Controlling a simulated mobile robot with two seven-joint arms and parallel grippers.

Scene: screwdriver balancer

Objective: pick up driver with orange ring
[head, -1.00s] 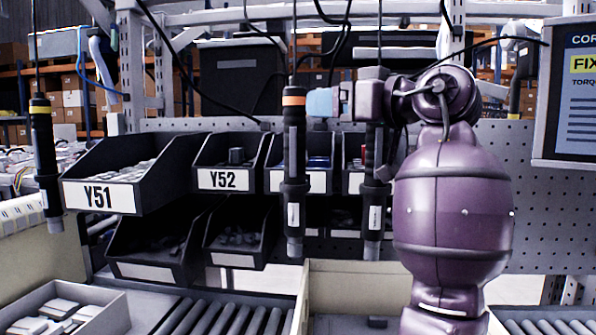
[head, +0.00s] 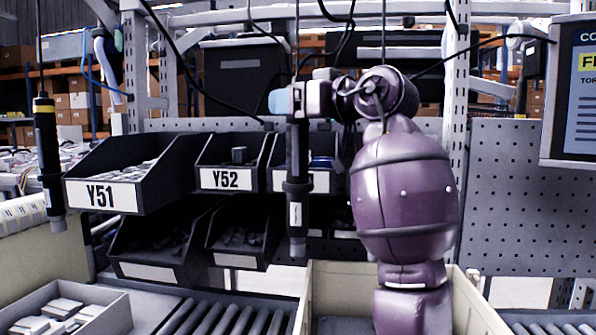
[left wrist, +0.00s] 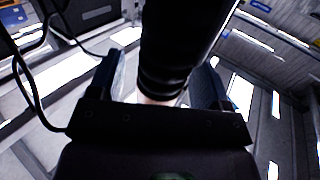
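The driver under my left gripper (head: 289,101) hangs upright from a cable; its dark lower body (head: 297,197) shows below the gripper in the head view. Its orange ring, seen earlier, is now hidden behind the gripper. In the left wrist view the dark driver shaft (left wrist: 185,40) stands between the two blue fingers of the left gripper (left wrist: 160,80). The fingers look spread, with a narrow gap on the left side of the shaft. My right gripper is not in view.
A driver with a yellow ring (head: 47,150) hangs at the far left. Black bins labelled Y51 (head: 103,195) and Y52 (head: 222,179) stand behind. My purple arm covers the area right of the driver. A beige crate (head: 335,275) and rollers (head: 220,318) lie below.

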